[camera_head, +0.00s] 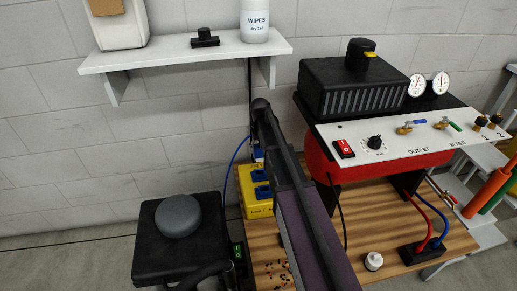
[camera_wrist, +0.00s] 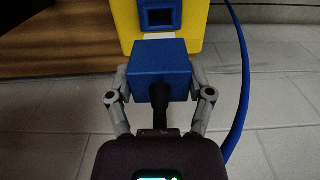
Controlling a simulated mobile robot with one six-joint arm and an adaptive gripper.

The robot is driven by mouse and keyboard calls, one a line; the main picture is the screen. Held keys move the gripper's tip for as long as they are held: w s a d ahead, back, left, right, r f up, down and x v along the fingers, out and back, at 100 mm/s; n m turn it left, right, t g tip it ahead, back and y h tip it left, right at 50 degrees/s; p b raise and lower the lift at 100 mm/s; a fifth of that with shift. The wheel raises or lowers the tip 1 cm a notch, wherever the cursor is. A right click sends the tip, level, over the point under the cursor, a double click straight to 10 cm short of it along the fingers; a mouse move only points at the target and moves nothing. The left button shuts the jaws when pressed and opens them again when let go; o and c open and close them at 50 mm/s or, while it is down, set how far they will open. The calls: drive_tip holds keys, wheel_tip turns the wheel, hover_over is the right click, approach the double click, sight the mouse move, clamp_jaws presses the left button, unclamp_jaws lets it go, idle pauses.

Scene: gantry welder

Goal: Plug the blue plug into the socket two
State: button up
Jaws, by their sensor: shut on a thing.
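In the wrist view my gripper (camera_wrist: 158,84) is shut on the blue plug (camera_wrist: 159,60), with one finger on each side. A black stub (camera_wrist: 159,104) runs from the plug back toward my wrist. Just beyond the plug is the yellow socket box (camera_wrist: 194,32) with a dark, blue-framed socket (camera_wrist: 159,17) in its face. The plug lies below that socket in the picture; I cannot tell whether it touches the box. In the head view the yellow box (camera_head: 257,209) sits on the wooden bench, with blue sockets on top. My arm hides part of it, and the socket numbers are unreadable.
A blue cable (camera_wrist: 236,80) runs down the right of the wrist view. The head view shows a red compressor (camera_head: 385,165) right of my arm, a black socket block (camera_head: 424,252) with red and blue cables, a small white knob (camera_head: 374,261), and a wall shelf (camera_head: 180,55).

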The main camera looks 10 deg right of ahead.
sight(260, 158)
drive_tip(key=shift+f+b, duration=2.6)
drive_tip(key=shift+f, duration=0.15)
drive_tip(key=shift+s+f+b, duration=0.1)
drive_tip(key=shift+f+b, duration=1.85)
drive_tip(key=o, duration=1.2)
drive_tip(key=s, duration=2.5)
drive_tip(key=r+p, duration=2.2)
drive_tip(key=w+r+p, duration=0.1)
drive_tip(key=r+p, duration=1.1)
drive_tip(key=shift+a, duration=0.15)
